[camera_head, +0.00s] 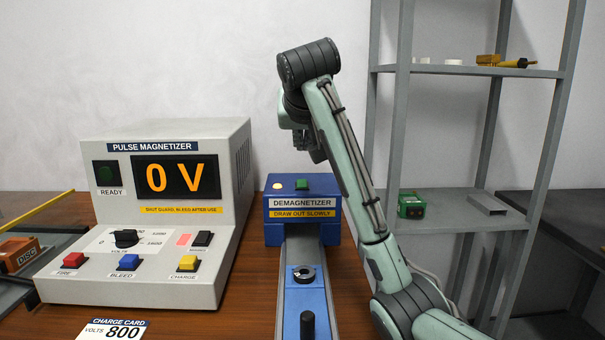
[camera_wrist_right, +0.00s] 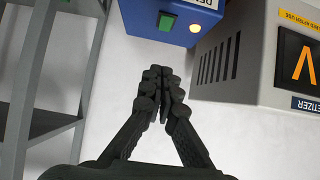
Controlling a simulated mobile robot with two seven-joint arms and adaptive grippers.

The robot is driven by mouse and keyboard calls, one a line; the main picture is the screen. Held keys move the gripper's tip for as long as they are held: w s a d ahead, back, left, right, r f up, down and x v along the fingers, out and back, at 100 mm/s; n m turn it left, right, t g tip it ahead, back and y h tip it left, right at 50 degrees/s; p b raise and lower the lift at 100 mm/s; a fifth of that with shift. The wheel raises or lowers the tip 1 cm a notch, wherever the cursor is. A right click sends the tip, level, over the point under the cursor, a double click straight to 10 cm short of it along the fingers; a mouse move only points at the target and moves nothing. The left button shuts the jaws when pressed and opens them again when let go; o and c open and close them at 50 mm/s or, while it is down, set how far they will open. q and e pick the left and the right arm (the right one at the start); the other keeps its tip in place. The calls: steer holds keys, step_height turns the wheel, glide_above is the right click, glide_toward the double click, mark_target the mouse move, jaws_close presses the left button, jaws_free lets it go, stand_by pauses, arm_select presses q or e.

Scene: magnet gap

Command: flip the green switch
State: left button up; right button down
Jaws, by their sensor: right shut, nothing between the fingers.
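The green switch (camera_head: 302,184) sits on top of the blue demagnetizer box (camera_head: 272,235), beside a small glowing lamp (camera_head: 277,186). In the right wrist view the green switch (camera_wrist_right: 166,22) shows near the top edge, left of the lit lamp (camera_wrist_right: 195,27). My right gripper (camera_head: 316,152) is above and behind the switch in the head view, partly hidden by my own arm. In the wrist view its fingers (camera_wrist_right: 158,72) are together and empty, pointing toward the box and apart from the switch. My left gripper is out of view.
The pulse magnetizer (camera_head: 215,225) stands left of the box and reads 0 V. A sliding tray (camera_head: 305,275) with a ring and black knob runs in front of the box. A grey shelf rack (camera_head: 460,195) stands at the right. A charge card (camera_head: 112,330) lies at the front.

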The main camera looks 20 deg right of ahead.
steer(key=a+x, duration=0.1)
steer(key=x, duration=0.2)
glide_above(302, 181)
steer(key=s, duration=0.3)
steer(key=f, duration=0.2)
steer(key=f+p, duration=0.1)
steer(key=f, duration=0.1)
steer(key=shift+w+a+f, duration=0.1)
steer(key=shift+w+a, duration=0.15)
steer(key=shift+a, duration=0.05)
step_height(302, 181, down, 2)
steer(key=shift+w+f, duration=0.1)
steer(key=shift+f, duration=0.1)
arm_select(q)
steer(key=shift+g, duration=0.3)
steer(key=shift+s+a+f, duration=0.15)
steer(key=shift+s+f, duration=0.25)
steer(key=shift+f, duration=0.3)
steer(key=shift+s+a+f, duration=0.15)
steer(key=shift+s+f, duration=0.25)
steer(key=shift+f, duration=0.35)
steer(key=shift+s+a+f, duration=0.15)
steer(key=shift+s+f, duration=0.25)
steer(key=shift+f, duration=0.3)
arm_select(e)
steer(key=shift+w+f, duration=0.1)
steer(key=shift+f, duration=0.5)
